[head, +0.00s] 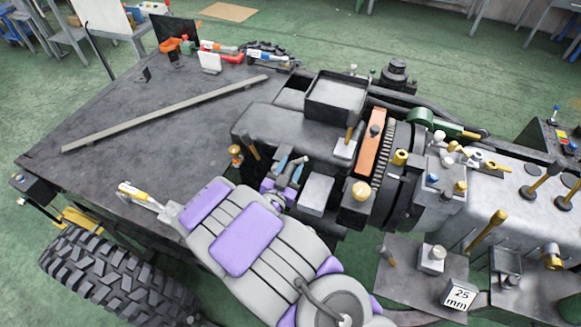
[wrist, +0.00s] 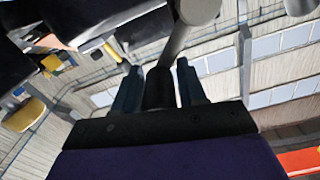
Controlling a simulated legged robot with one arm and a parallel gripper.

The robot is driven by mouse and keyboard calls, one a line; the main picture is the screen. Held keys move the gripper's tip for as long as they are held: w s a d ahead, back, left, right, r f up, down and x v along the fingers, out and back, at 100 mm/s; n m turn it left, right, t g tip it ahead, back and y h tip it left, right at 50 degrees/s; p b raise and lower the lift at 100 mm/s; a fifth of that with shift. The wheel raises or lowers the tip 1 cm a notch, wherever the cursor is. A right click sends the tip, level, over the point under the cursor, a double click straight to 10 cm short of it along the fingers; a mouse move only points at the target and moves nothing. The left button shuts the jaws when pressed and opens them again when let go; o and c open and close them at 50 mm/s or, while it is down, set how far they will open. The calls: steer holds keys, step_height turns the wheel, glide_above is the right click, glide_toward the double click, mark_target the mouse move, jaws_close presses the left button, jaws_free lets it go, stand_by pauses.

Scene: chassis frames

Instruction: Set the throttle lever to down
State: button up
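In the head view, my gripper (head: 289,167) has two blue fingers and sits at the left side of the engine block, among small controls. In the wrist view, the fingers of my gripper (wrist: 159,80) stand apart on both sides of a dark cylindrical piece. A grey rod (wrist: 178,42) runs up from this piece to a rounded grey end at the top. This may be the throttle lever; I cannot tell for sure. Whether the fingers press on the dark piece is not clear. In the head view, the gripper and nearby parts hide whatever lies between the fingers.
The engine block (head: 280,130) carries a black box (head: 336,97), an orange plate (head: 372,140) and several gold-topped levers and knobs close to the gripper. A dark flat deck (head: 120,155) with a long bar (head: 165,113) lies to the left. A large tyre (head: 110,280) is at lower left.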

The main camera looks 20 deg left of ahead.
steer(key=shift+a+f, duration=0.1)
steer(key=shift+a, duration=0.05)
steer(key=shift+c, duration=1.4)
jaws_close()
steer(key=shift+d+f, duration=0.2)
steer(key=shift+d, duration=0.1)
